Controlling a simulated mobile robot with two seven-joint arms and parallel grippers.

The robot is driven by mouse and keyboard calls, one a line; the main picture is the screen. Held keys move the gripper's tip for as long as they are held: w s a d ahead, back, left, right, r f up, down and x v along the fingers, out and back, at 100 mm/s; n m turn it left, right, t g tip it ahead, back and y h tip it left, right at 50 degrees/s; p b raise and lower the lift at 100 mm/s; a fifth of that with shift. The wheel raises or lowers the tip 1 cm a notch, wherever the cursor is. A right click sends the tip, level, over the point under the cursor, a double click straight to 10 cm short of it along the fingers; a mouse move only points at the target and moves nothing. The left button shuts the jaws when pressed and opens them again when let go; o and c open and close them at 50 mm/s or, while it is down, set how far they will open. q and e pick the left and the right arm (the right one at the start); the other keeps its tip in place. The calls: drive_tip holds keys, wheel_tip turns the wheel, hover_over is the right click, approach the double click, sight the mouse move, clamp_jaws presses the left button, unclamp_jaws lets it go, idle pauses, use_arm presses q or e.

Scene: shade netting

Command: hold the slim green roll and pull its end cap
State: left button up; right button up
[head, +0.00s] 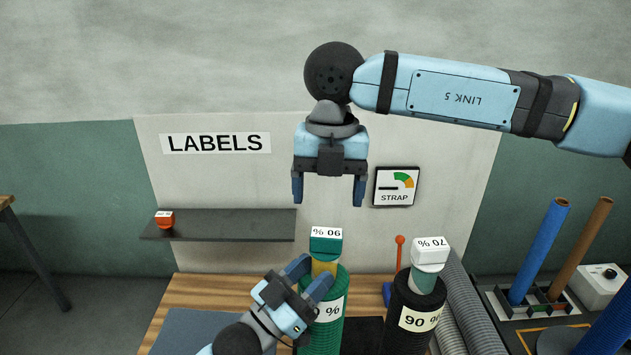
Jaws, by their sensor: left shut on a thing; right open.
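The slim green roll (329,325) stands upright on the wooden bench, with a white label partly hidden by my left gripper. A dark green end cap (325,245) with an upside-down percent label sits on top, above a short yellow neck (323,268). My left gripper (308,277) is shut on the green roll near its upper end, fingers at its left side and front. My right gripper (329,202) is open and empty, pointing down above the cap with a clear gap between them.
A dark shelf (240,226) holds a small red item (164,220). Blue and brown tubes (540,250) stand in a rack at right.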

sight(327, 233)
drive_tip(key=shift+w+d+f, duration=0.1)
drive_tip(key=shift+d+f, duration=0.1)
drive_tip(key=shift+f, duration=0.1)
drive_tip(key=shift+a+f, duration=0.15)
drive_tip(key=shift+f, duration=2)
drive_tip(key=shift+a+f, duration=0.1)
drive_tip(key=shift+f, duration=2.05)
drive_tip(key=c, duration=1.2)
